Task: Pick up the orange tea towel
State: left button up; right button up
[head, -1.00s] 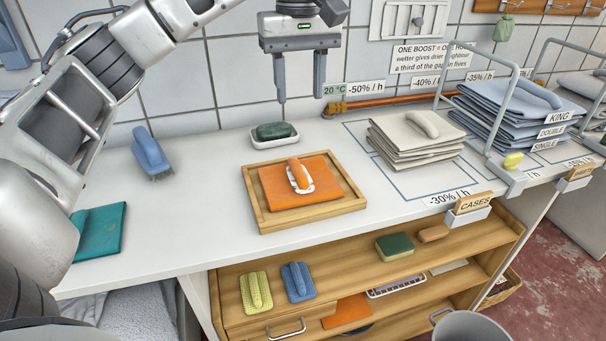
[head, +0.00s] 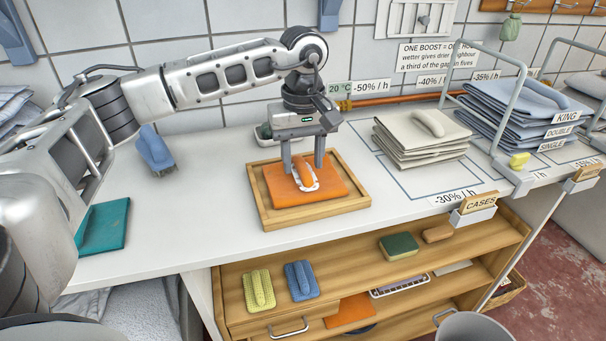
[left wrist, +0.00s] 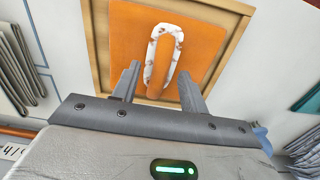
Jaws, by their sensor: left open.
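The orange tea towel (head: 333,186) lies folded flat in a shallow wooden tray (head: 268,213) on the white counter. A raised orange grip (head: 304,174) with a white speckled loop around it stands on its middle. The towel (left wrist: 205,45) and the loop (left wrist: 151,62) also show in the left wrist view. My left gripper (head: 304,163) is open, pointing down just above the towel. Its two fingers are on either side of the grip, and nothing is held between them. Whether the fingertips touch the towel is unclear. My right gripper is out of view.
A blue brush (head: 155,150) and teal cloth (head: 104,226) are to the left. Beige folded cloths (head: 420,140) are to the right. Another orange cloth (head: 350,311) lies on the lower shelf.

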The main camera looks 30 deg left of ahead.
aim_at(304, 169)
pick_arm(q)
jog(key=shift+f, duration=0.4)
grip_shut()
jog(key=shift+r, duration=0.1)
jog(key=shift+r, duration=0.2)
jog(key=r, duration=0.3)
jog(key=shift+s+d+r, duration=0.15)
jog(key=shift+s+d, duration=0.05)
jog(key=s+d+r+b, duration=0.1)
jog(key=s+d+r, duration=0.7)
jog(key=s+r, duration=0.1)
jog(key=shift+s, duration=0.85)
